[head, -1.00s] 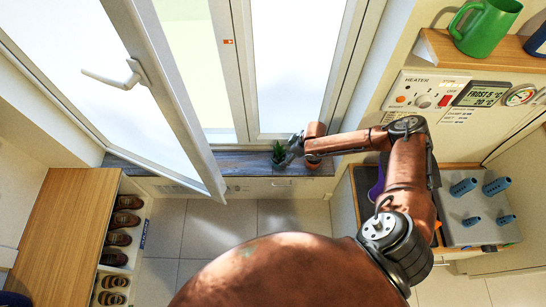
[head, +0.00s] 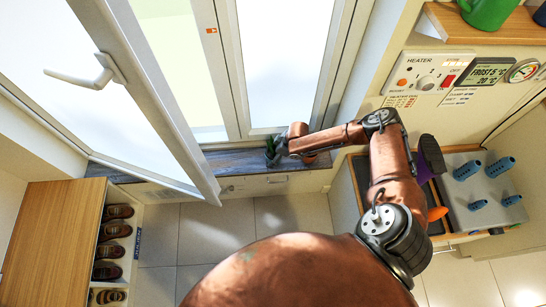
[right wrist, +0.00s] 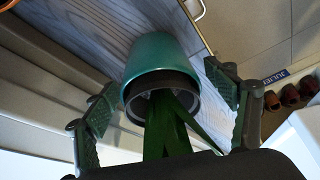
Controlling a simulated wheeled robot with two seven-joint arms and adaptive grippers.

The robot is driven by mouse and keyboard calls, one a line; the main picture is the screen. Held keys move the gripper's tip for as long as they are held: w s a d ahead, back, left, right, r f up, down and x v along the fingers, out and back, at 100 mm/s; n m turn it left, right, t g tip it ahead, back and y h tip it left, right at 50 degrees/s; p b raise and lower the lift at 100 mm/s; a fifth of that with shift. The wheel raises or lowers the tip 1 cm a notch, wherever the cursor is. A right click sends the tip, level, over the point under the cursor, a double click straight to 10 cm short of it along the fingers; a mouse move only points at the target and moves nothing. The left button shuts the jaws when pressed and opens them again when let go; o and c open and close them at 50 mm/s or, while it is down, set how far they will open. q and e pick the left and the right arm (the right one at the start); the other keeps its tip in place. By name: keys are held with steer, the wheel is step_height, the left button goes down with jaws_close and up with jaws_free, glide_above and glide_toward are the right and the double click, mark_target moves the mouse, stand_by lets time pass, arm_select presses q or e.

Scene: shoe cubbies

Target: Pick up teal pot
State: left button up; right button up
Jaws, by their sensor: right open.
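The teal pot (right wrist: 160,60) holds a plant with long green leaves (right wrist: 168,128) and stands on the grey wood-grain window sill (right wrist: 85,30). In the right wrist view it sits between the two fingers of my right gripper (right wrist: 160,80), which is open, with a visible gap at the right finger. In the head view the plant (head: 270,150) shows beside my right gripper (head: 279,147) on the sill; the pot is mostly hidden there. My left gripper is not in view.
A shoe cubby (head: 55,235) stands lower left, and a heater panel (head: 430,78) is at right.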

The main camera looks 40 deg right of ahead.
steer(key=shift+f, duration=0.1)
steer(key=shift+c, duration=0.3)
steer(key=c, duration=1.3)
